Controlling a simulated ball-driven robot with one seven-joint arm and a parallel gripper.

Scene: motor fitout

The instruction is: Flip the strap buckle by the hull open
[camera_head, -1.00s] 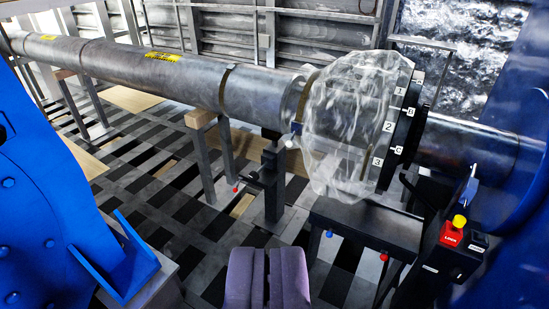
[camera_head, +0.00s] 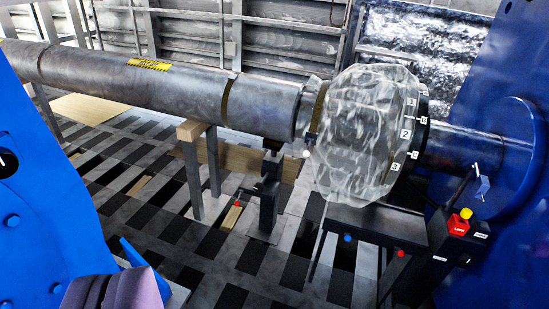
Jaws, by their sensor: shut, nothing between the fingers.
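A brown strap (camera_head: 320,105) runs around the shaft at the left edge of a clear plastic wrap (camera_head: 368,135). A small dark buckle (camera_head: 311,137) sits low on the strap's near side, with a pale round knob (camera_head: 306,153) just below it. The buckle is too small to tell whether its lever is open or closed. A second strap (camera_head: 228,97) circles the shaft further left, with no clear buckle. My gripper (camera_head: 117,290), with purple fingers, is shut and empty at the bottom left, well apart from the buckle.
The long grey shaft (camera_head: 180,90) rests on a wooden-topped stand (camera_head: 195,130). A dark bench (camera_head: 375,224) and red button box (camera_head: 459,223) are at right. Blue housings (camera_head: 50,210) flank both sides.

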